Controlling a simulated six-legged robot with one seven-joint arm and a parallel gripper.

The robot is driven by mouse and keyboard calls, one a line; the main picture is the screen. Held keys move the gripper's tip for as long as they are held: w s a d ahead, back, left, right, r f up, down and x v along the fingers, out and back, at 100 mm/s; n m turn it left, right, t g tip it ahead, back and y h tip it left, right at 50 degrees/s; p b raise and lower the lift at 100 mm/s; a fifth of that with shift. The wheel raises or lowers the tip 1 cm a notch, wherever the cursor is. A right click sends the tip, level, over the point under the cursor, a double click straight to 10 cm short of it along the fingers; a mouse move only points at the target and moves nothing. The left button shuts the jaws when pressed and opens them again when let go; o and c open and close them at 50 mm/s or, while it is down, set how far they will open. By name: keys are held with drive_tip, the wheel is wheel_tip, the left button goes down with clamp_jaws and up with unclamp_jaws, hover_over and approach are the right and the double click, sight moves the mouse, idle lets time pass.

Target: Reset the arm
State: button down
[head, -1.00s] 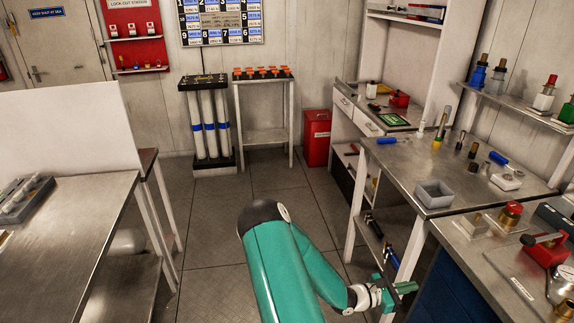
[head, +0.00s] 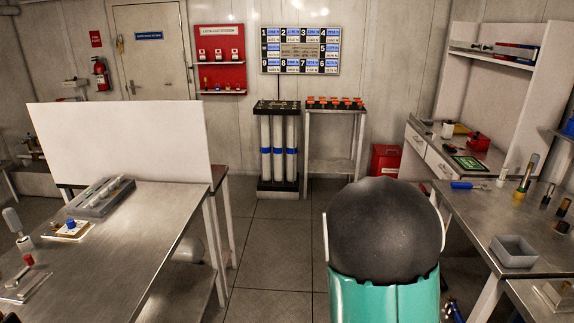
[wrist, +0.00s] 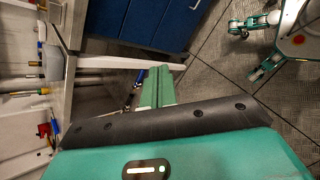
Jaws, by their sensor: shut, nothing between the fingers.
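In the wrist view, my gripper (wrist: 157,88) shows as two green fingers pressed together, with nothing between them. It is over the floor beside a bench with blue panels and touches nothing that I can see. In the head view, my arm's dark rounded joint and green link stand in front of the right bench. The gripper itself is hidden from the head view.
A metal bench (head: 125,262) stands left with a white panel (head: 120,145) behind it. A right bench (head: 478,222) holds a grey bin (head: 513,251). Filter columns (head: 278,150) and a small stand (head: 335,155) are at the back wall. The floor (head: 272,240) between the benches is clear.

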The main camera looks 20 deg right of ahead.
drive_tip(key=a+r+t+y, duration=0.2)
drive_tip(key=a+r, duration=0.4)
drive_tip(key=a, duration=0.3)
drive_tip(key=a+r+m+t+y, duration=0.1)
drive_tip(key=a+r+t+y, duration=0.2)
drive_tip(key=a, duration=0.7)
drive_tip(key=a+r+m+t+y, duration=0.1)
drive_tip(key=a+r+t+y, duration=0.1)
drive_tip(key=a+r+t, duration=0.4)
drive_tip(key=a+r, duration=0.4)
drive_tip(key=shift+s+a+r+y, duration=0.2)
drive_tip(key=shift+r+y, duration=0.1)
drive_tip(key=shift+r, duration=0.1)
